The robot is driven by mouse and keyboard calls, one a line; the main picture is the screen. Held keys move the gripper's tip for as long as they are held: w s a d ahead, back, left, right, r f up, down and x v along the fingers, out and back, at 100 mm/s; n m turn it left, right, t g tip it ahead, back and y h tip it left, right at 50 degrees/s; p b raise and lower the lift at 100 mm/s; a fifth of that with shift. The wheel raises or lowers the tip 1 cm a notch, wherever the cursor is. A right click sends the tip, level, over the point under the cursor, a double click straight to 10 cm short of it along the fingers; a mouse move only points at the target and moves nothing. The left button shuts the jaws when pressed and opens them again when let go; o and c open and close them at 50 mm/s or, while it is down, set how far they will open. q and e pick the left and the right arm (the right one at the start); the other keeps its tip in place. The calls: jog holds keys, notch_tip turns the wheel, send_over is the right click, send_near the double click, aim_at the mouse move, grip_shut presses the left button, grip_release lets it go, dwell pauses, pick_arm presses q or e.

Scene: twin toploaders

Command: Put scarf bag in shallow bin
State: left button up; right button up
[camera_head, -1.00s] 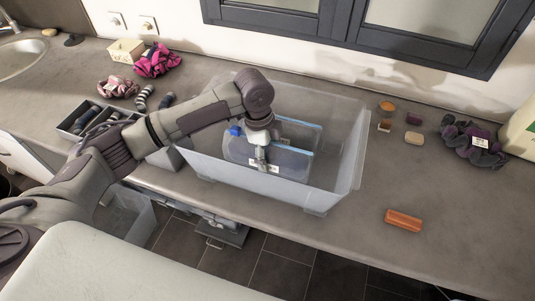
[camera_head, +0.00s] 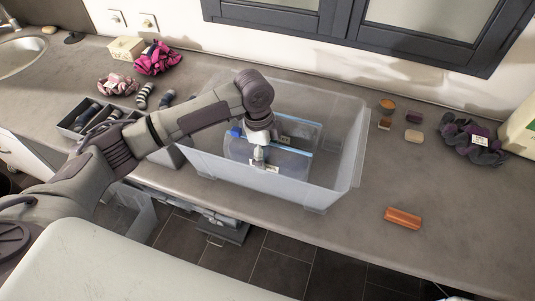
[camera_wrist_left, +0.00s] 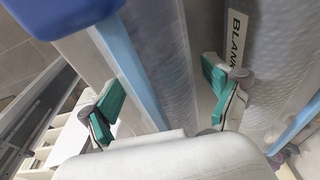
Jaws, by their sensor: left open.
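A large translucent bin (camera_head: 345,150) stands on the counter with clear blue-edged bags inside. The front bag (camera_head: 290,165) and rear bag (camera_head: 305,133) stand upright, with labels too small to read in the head view. I cannot tell which is the scarf bag. My left gripper (camera_head: 259,156) points down into the bin at the front bag. In the left wrist view its green-padded fingers (camera_wrist_left: 165,105) are open, with a bag's blue edge (camera_wrist_left: 130,65) between them. A label reading "BLANK", cut off, is on the bag (camera_wrist_left: 262,75) at right. No bin is clearly identifiable as the shallow one.
A grey divided tray (camera_head: 63,130) with dark rolls lies left. Pink scrunched cloths (camera_head: 157,60) lie behind it. Soap-like bars (camera_head: 414,137) and a purple-grey cloth (camera_head: 470,143) lie right. An orange bar (camera_head: 403,218) is near the front edge, with clear counter around it.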

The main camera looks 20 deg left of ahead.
pick_arm(q)
jog(key=r+b, duration=0.1)
jog(key=r, duration=0.3)
jog(key=a+r, duration=0.1)
jog(key=r, duration=0.2)
jog(key=r+b, duration=0.1)
jog(key=r, duration=0.3)
jog(key=shift+a+r+b, duration=0.3)
jog(key=shift+a, duration=0.05)
